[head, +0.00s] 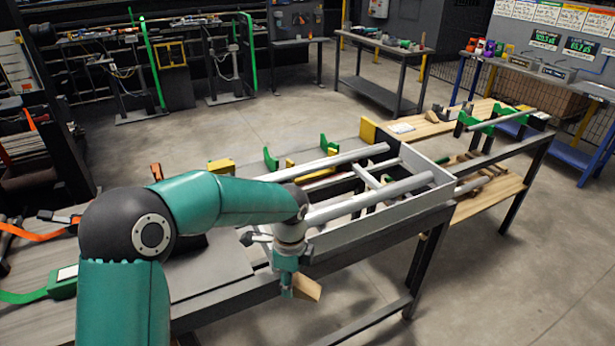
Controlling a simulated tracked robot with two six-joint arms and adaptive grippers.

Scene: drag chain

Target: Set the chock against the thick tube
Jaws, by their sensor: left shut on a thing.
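My left gripper (290,291) is shut on a wooden chock (307,288). It points down at the front edge of the long workbench, and the chock appears tilted. The thick tube (385,193) is a grey metal tube along the near side of the light grey frame on the bench. My left wrist hides the tube's left end. The chock shows below and in front of the tube, apart from it in the picture. The gripper's fingers partly cover the chock. My right gripper is out of view.
The grey frame (441,195) also holds another tube (330,161) at the back and crosspieces. Green brackets (270,158) and a yellow block (221,166) stand behind it. A wooden-topped bench (437,127) adjoins at the right. Open floor (500,265) lies in front.

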